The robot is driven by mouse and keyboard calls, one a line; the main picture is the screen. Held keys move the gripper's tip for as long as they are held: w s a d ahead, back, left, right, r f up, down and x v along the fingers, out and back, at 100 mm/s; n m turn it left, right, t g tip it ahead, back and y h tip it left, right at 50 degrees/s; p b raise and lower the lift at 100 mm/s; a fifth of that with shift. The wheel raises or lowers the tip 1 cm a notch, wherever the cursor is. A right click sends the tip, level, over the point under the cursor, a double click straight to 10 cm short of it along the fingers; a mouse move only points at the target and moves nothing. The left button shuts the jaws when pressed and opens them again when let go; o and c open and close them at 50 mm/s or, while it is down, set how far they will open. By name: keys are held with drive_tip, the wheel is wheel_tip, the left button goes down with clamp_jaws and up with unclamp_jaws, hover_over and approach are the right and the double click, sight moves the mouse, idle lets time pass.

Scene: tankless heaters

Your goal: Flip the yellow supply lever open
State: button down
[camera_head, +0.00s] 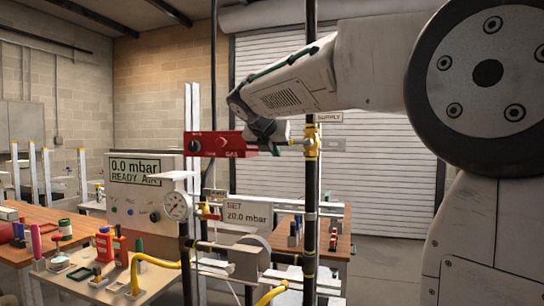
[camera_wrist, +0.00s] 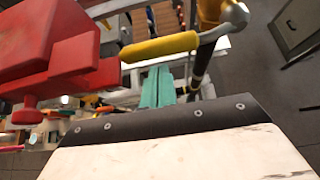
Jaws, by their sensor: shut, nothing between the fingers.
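The yellow supply lever (camera_wrist: 160,47) lies roughly level in the wrist view, reaching left from a metal arm on the yellow valve body (camera_wrist: 210,12). In the head view the valve (camera_head: 311,142) sits on a black vertical pipe beside a SUPPLY tag (camera_head: 329,117), and the lever (camera_head: 297,141) points left. My gripper (camera_wrist: 158,86) shows two teal fingers close together, shut and empty, just below the lever in the wrist picture. Whether they touch it cannot be told. In the head view my gripper (camera_head: 268,135) is beside the lever's left end, partly hidden.
A red box (camera_head: 215,144) is close to the left of my gripper, and fills the upper left of the wrist view (camera_wrist: 55,45). A gauge panel (camera_head: 143,185) reads 0.0 mbar. Benches with tools and yellow hoses stand below. Floor at right is clear.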

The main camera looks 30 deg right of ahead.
drive_tip(key=shift+w+d+r, duration=0.1)
drive_tip(key=shift+r, duration=0.4)
